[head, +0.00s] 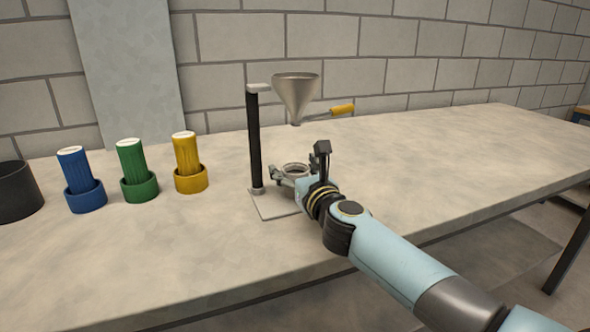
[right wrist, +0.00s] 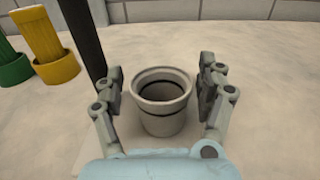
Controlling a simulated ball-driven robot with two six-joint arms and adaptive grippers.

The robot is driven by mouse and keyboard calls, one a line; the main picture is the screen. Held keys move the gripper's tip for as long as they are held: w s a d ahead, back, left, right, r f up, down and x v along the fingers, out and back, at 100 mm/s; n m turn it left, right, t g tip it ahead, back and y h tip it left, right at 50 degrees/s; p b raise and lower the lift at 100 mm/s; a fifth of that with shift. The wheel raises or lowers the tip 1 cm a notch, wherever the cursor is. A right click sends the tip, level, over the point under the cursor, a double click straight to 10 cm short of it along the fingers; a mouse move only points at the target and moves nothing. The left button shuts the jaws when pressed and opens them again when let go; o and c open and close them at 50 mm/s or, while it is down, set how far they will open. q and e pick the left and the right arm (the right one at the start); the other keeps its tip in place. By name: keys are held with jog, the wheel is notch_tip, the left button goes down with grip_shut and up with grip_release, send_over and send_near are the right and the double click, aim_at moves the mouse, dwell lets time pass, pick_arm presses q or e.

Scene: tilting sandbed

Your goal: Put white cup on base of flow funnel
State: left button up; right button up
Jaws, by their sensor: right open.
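The white cup (right wrist: 162,118) is upright and empty in the right wrist view. Its rim (head: 294,167) also shows in the head view, with its lower part hidden by my right gripper. My right gripper (right wrist: 161,83) is open, with one finger on each side of the cup and a visible gap on both sides. The flow funnel (head: 297,95) is a metal cone held by a dark post (head: 255,140) above the cup. The stand's flat grey base (head: 272,208) is partly hidden by my right arm.
Blue (head: 75,168), green (head: 131,157) and yellow (head: 187,153) cylinders stand in matching holders on the left. A black container (head: 17,192) is at the far left. A yellow handle (head: 342,109) sticks out beside the funnel. The table (head: 450,160) is clear on the right.

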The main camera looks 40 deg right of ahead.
jog(key=v, duration=1.1)
jog(key=shift+s+a+r+b, duration=0.2)
jog(key=shift+s+b, duration=0.1)
jog(key=shift+s, duration=0.2)
